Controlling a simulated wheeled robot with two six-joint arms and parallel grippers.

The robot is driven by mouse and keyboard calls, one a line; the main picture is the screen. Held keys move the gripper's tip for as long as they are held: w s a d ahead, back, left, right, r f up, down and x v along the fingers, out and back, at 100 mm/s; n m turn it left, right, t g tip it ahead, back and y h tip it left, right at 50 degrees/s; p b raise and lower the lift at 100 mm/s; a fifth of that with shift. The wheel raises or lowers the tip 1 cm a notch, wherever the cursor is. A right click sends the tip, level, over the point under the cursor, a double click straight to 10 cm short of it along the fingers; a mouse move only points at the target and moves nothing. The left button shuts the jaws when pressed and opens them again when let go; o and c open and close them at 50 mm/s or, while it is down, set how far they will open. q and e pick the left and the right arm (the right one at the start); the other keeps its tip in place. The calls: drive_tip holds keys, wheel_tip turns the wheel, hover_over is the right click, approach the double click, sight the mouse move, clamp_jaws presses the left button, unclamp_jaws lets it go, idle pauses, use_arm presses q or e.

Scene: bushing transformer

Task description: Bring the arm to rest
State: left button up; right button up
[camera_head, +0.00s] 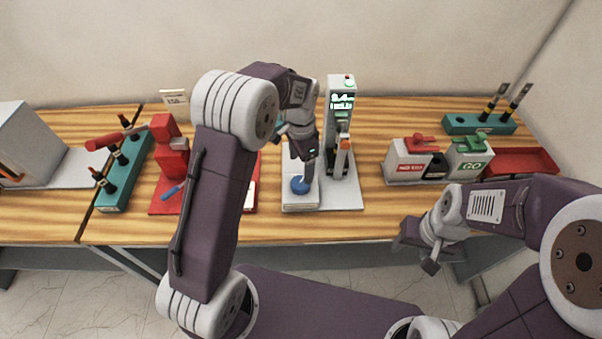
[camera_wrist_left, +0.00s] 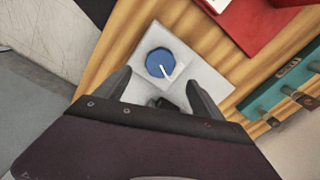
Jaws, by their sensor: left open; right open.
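My left arm reaches over the table, and its gripper (camera_head: 301,165) is above the white base of the grey tester with a lit green display (camera_head: 341,101). A blue round knob (camera_head: 300,185) with a white pointer sits on that base. In the left wrist view the knob (camera_wrist_left: 160,63) lies just beyond my left gripper's two spread fingers (camera_wrist_left: 160,92), with nothing between them. The fingers look apart from the knob. My right gripper (camera_head: 425,248) is open and empty, in front of the table's front edge at the right.
A red stand (camera_head: 170,165) and a teal rack (camera_head: 125,175) with dark and red parts stand left. Right are the red-switch box (camera_head: 408,163), the GO box (camera_head: 470,155), a red tray (camera_head: 520,162) and another teal rack (camera_head: 480,124). Bare wood shows right of the tester.

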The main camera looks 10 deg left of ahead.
use_arm(q)
drive_tip(key=shift+r, duration=0.1)
idle(0.4)
drive_tip(key=s+a+f+n+b, duration=0.1)
drive_tip(key=s+a+n, duration=0.1)
drive_tip(key=s+n, duration=0.3)
drive_tip(key=s+a+f+n+t+b, duration=0.1)
drive_tip(key=s+n, duration=0.4)
drive_tip(key=s, duration=0.8)
drive_tip(key=shift+a+f, duration=0.35)
drive_tip(key=shift+a, duration=0.4)
drive_tip(key=shift+s, duration=0.15)
idle(0.8)
